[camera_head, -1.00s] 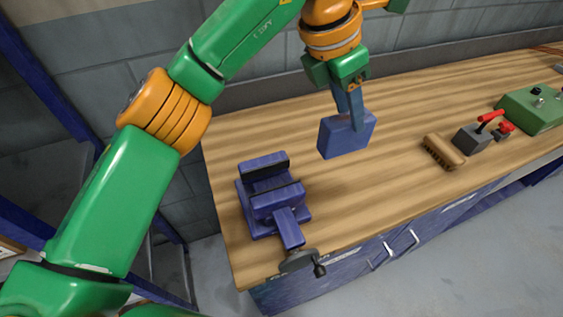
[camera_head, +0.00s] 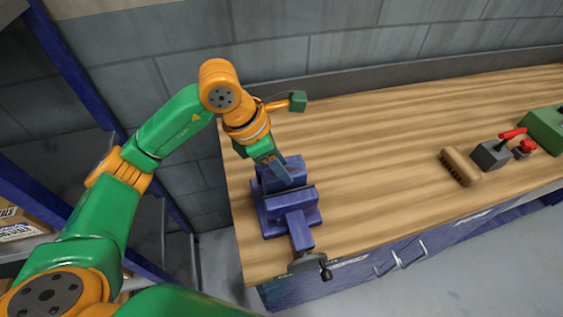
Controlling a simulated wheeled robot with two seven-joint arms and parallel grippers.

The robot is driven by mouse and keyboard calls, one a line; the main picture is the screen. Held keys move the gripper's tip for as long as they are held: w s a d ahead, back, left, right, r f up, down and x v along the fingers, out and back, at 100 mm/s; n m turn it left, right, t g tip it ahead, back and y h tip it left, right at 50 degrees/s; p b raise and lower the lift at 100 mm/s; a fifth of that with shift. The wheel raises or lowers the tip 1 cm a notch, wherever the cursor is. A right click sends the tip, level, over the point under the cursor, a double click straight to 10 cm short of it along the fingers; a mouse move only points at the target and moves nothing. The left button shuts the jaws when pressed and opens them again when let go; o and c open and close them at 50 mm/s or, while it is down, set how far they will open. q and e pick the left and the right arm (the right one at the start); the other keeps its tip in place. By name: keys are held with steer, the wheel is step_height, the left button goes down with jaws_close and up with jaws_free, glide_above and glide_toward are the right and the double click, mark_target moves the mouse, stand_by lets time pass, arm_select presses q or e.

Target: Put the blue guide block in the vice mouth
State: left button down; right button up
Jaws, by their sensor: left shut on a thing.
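The blue vice (camera_head: 303,238) stands at the left end of the wooden bench, with its handle toward the front edge. My left gripper (camera_head: 283,174) points down over the vice's rear jaw and mouth. It is shut on the blue guide block (camera_head: 296,166), which shows only in part behind the fingers. The block overlaps the vice's jaws in the picture. Block and vice are of similar blue, so I cannot tell how deep the block sits in the mouth, or whether it touches the jaws. My right gripper is not in view.
A wooden brush (camera_head: 460,166), a grey box with a red lever (camera_head: 491,156) and a green box (camera_head: 545,128) stand to the right on the bench (camera_head: 380,150). The middle of the bench is clear. A blue rack (camera_head: 68,75) stands at the left.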

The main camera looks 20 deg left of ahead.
arm_select(q)
steer(key=shift+f, duration=0.3)
steer(key=shift+w+a+f, duration=0.1)
steer(key=shift+f, duration=0.15)
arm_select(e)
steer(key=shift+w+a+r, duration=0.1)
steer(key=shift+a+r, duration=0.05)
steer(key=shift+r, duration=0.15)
arm_select(q)
steer(key=shift+c, duration=2.1)
jaws_free()
steer(key=shift+r, duration=0.1)
steer(key=b+v, duration=0.1)
steer(key=v, duration=1.1)
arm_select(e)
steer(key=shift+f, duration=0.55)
